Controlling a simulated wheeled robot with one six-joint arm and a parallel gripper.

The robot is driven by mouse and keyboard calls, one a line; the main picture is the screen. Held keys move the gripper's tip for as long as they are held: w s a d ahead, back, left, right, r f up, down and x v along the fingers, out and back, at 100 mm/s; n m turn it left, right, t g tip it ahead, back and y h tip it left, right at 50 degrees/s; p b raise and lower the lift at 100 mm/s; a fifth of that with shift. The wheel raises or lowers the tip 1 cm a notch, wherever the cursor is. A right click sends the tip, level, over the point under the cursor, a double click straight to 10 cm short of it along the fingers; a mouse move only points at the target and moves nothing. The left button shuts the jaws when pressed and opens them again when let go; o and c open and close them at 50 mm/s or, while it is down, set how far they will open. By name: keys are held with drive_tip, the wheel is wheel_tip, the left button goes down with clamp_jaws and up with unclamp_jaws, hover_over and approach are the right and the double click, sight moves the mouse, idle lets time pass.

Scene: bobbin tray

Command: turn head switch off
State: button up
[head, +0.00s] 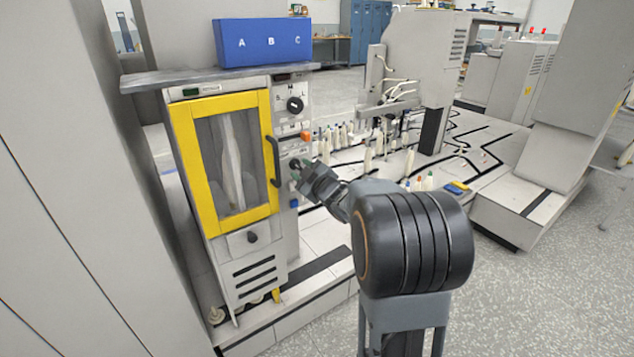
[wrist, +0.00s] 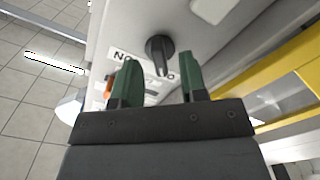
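A black rotary switch (wrist: 160,52) stands out from the grey machine panel in the wrist view. A white label with dark print lies beside it, partly hidden by a finger. My gripper (wrist: 159,75) is open, its two green fingers apart and empty. In the wrist view the switch appears between and just beyond the fingertips; I cannot tell whether they touch it. In the head view my gripper (head: 300,171) is close to the panel, right of the yellow door's handle, and largely covers that part.
The yellow-framed door (head: 185,150) and its dark handle (head: 273,160) are close on the left. Above my gripper are an orange button (head: 305,135) and another black knob (head: 294,104). A blue box (head: 262,43) sits on top. Bobbins (head: 370,158) stand to the right.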

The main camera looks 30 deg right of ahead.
drive_tip(key=s+d+p, duration=0.1)
drive_tip(key=s, duration=1.1)
drive_tip(key=shift+d+p, duration=0.2)
drive_tip(key=shift+p, duration=0.15)
drive_tip(key=shift+s, duration=0.1)
wheel_tip(320, 180, up, 10)
drive_tip(key=s+a+m+g+h+p, duration=0.2)
drive_tip(key=m+g+h+p, duration=0.35)
drive_tip(key=p, duration=0.75)
drive_tip(key=s+a+r+m+g+y+p, duration=0.1)
drive_tip(key=s+a+r+m+g+p, duration=0.1)
drive_tip(key=s+a+r+g+p, duration=0.1)
drive_tip(key=s+a+r+m+g+y+p, duration=0.2)
drive_tip(key=s+a+g+p, duration=0.3)
drive_tip(key=s+a+p, duration=0.3)
drive_tip(key=s+a+r, duration=0.1)
drive_tip(key=s, duration=0.2)
drive_tip(key=shift+s+a+r+g, duration=0.15)
drive_tip(key=shift+a+r+g, duration=0.05)
drive_tip(key=shift+g, duration=0.15)
drive_tip(key=shift+a+y, duration=0.1)
drive_tip(key=shift+y, duration=0.15)
